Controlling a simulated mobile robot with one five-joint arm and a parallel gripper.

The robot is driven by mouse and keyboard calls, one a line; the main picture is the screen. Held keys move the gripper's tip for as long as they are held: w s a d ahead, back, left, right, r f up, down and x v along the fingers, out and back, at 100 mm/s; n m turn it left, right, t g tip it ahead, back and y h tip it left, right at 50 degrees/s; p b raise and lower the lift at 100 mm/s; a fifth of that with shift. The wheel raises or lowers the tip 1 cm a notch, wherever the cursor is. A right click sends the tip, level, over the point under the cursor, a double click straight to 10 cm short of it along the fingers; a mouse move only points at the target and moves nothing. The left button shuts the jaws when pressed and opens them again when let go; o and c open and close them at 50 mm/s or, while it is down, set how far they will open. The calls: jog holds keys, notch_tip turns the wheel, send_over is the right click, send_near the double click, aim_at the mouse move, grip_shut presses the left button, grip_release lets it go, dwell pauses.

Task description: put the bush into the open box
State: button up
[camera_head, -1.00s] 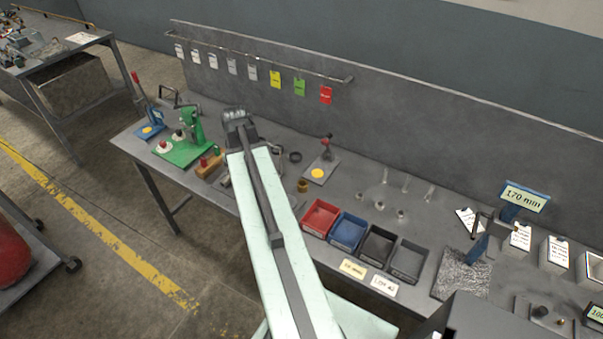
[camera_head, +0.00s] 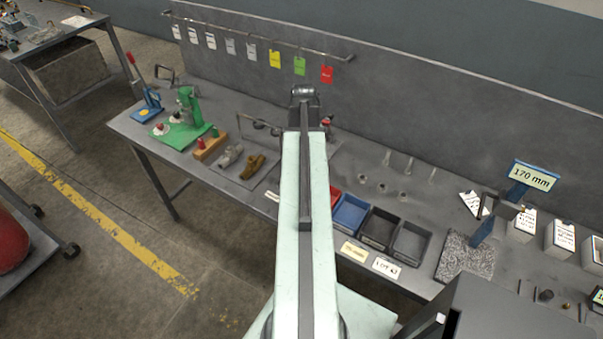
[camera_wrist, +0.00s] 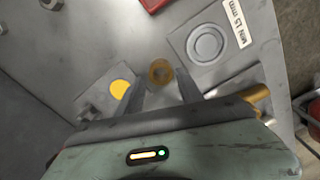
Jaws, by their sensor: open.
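The bush, a short brass-coloured ring (camera_wrist: 160,72), stands on the grey bench in the wrist view, just beyond and between my fingertips. My gripper (camera_wrist: 161,84) is open and empty, with one finger on each side of the view of the bush. In the head view my gripper (camera_head: 305,92) is at the far end of my arm, over the bench, and my arm hides the bush. Open-topped bins stand right of my arm: red (camera_head: 335,197), blue (camera_head: 350,213), black (camera_head: 379,229) and dark grey (camera_head: 411,243). I cannot tell which is the open box.
A plate with a grey ring (camera_wrist: 207,43) and a plate with a yellow disc (camera_wrist: 121,88) flank the bush. A green press (camera_head: 187,120) and a wooden block (camera_head: 210,146) stand left. A blue 170 mm stand (camera_head: 520,185) is right. The back panel (camera_head: 420,115) bounds the bench.

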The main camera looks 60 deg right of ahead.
notch_tip(320, 180, down, 5)
jog(key=b, duration=0.5)
jog(key=shift+w+f, duration=0.15)
jog(key=shift+r, duration=0.2)
grip_shut()
jog(key=shift+r+p, duration=0.1)
jog(key=shift+p, duration=0.2)
